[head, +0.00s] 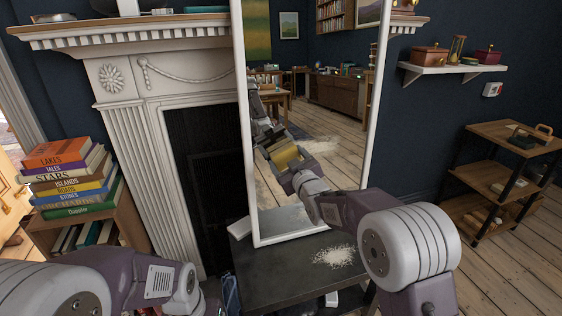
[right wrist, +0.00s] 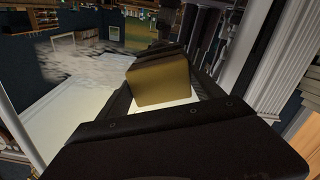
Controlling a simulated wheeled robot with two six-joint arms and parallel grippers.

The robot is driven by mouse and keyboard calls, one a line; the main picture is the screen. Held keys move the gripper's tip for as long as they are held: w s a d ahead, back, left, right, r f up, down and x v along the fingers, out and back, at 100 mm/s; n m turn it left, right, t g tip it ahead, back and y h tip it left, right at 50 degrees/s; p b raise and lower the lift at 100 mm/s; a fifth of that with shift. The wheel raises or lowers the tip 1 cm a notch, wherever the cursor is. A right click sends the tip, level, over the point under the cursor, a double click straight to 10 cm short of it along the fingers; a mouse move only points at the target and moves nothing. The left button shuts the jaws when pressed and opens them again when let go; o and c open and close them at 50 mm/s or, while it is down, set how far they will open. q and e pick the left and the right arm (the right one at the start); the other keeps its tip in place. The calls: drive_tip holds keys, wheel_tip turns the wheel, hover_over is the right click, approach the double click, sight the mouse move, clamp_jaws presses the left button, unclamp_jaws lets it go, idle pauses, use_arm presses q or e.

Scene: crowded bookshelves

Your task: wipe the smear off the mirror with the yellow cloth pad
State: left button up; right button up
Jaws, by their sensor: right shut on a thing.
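The tall white-framed mirror (head: 247,200) stands upright on a dark table in front of the fireplace. A pale, streaky smear (head: 320,147) shows on the glass to the right of my right gripper; a whitish streaked patch (right wrist: 100,72) also shows in the right wrist view. My right gripper (head: 286,160) is shut on the yellow cloth pad (head: 285,154), in front of the lower glass. The pad (right wrist: 160,82) sits between the dark fingers in the right wrist view. I cannot tell whether it touches the glass. My left arm enters at lower left; its gripper is out of view.
A stack of books (head: 72,180) stands on a low bookcase at left. A wall shelf (head: 450,68) and a wooden trolley (head: 500,185) are at right, with bare floor before them.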

sight(319, 148)
drive_tip(key=shift+w+d, duration=0.15)
drive_tip(key=shift+d, duration=0.5)
drive_tip(key=shift+w+d+p, duration=0.3)
drive_tip(key=shift+w+d, duration=0.05)
drive_tip(key=shift+d, duration=0.5)
drive_tip(key=shift+w+d+p, duration=0.25)
drive_tip(key=shift+w+d, duration=0.05)
drive_tip(key=shift+d, duration=0.5)
drive_tip(key=shift+w+d+p, duration=0.25)
drive_tip(key=shift+d+p, duration=0.15)
drive_tip(key=shift+d, duration=0.5)
drive_tip(key=shift+w+d+p, duration=0.25)
drive_tip(key=shift+d+p, duration=0.1)
drive_tip(key=shift+d, duration=0.5)
drive_tip(key=shift+w+d+r+p, duration=0.1)
drive_tip(key=shift+w+d+p, duration=0.15)
drive_tip(key=shift+d+p, duration=0.25)
drive_tip(key=shift+w+d+r+p, duration=0.1)
drive_tip(key=shift+w+d+p, duration=0.15)
drive_tip(key=shift+d, duration=0.35)
drive_tip(key=shift+w+d+f, duration=0.1)
drive_tip(key=shift+w+d, duration=0.05)
drive_tip(key=shift+d, duration=0.45)
